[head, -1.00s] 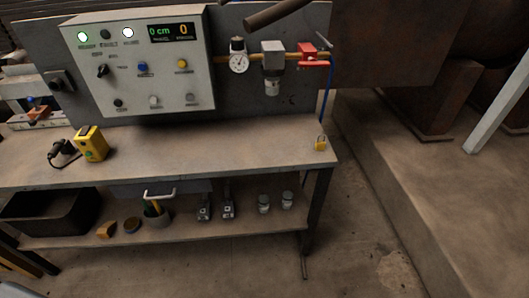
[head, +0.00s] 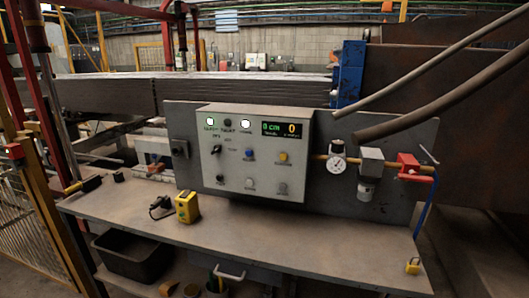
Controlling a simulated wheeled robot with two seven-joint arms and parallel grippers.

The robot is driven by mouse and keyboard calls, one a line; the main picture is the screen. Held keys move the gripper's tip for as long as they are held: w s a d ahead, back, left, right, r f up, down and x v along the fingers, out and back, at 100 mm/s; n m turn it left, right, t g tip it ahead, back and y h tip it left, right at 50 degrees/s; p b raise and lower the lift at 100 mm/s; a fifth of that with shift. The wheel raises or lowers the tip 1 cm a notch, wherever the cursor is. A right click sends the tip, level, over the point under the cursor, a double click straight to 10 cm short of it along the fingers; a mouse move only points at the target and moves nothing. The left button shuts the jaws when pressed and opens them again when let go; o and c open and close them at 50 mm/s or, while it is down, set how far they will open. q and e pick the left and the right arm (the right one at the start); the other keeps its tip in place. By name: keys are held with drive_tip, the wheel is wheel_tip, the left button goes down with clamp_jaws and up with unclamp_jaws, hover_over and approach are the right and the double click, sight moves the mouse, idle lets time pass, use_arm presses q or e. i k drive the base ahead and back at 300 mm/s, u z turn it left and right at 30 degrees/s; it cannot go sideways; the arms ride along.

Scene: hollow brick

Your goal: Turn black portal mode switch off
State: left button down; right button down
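A light grey control panel (head: 262,190) stands at the back of the workbench in the head view. On its left part is a black switch knob (head: 216,149), set below the indicator lamps; the small labels are too blurred to read surely. A lit green-white lamp (head: 210,121) and a lit white lamp (head: 245,124) show at the top left of the panel. The dark display (head: 281,129) reads about "0 cm" and "0". Lower down are a blue button (head: 250,154), a yellow button (head: 283,157) and a black knob (head: 220,178). Neither gripper shows.
The workbench (head: 270,237) holds a yellow box (head: 187,207) at left and a yellow padlock (head: 413,266) at right. A gauge (head: 337,163) and red valve (head: 409,164) are right of the panel. The bench's middle is clear. A black bin (head: 135,257) sits below.

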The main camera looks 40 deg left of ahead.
sight(217, 148)
drive_tip(key=z, duration=0.9)
drive_tip(key=k, duration=0.75)
drive_tip(key=u, duration=0.9)
drive_tip(key=i, duration=0.45)
